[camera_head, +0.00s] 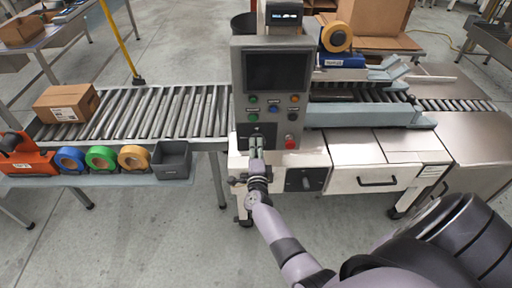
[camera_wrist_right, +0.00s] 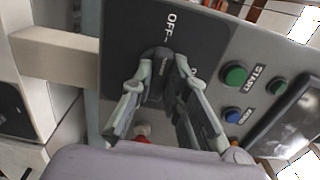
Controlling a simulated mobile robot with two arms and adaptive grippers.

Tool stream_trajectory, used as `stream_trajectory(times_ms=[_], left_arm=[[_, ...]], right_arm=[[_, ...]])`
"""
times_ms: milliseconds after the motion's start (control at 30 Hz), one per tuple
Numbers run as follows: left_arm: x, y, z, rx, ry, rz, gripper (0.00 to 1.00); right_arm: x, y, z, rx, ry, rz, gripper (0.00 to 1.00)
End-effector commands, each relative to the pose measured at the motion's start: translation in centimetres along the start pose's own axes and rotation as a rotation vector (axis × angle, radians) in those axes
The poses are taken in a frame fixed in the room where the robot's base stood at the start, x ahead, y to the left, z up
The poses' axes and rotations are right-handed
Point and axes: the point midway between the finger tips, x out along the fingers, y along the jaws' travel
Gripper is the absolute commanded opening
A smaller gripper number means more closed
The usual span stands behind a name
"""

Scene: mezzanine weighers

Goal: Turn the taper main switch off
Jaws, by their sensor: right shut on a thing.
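The taper main switch is a dark rotary knob (camera_wrist_right: 158,60) on a black plate (camera_wrist_right: 132,30) marked OFF, seen in the right wrist view. In the head view the black plate (camera_head: 268,130) sits low on the grey control panel (camera_head: 238,85), partly covered by my gripper. My right gripper (camera_head: 256,146) reaches up to it from below. In the wrist view its two fingertips (camera_wrist_right: 164,66) are shut on the knob, one on each side. The fingers partly hide the knob, and I cannot tell its exact angle. My left gripper is not in view.
A roller conveyor (camera_head: 160,110) with a cardboard box (camera_head: 67,103) lies left.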

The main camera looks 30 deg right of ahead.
Motion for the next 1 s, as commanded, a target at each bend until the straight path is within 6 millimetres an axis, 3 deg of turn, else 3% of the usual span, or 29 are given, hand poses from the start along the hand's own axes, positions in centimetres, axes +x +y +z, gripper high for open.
stream_trajectory(times_ms=[333,633,1000], left_arm=[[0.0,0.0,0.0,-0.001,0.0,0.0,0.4],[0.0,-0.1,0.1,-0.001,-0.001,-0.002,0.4],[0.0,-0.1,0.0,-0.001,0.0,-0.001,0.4]], right_arm=[[-0.1,0.1,0.0,-0.002,-0.001,0.002,0.35],[-0.2,0.1,0.0,0.0,-0.001,0.001,0.35],[-5.7,0.2,0.0,0.0,-0.001,0.004,0.35]])
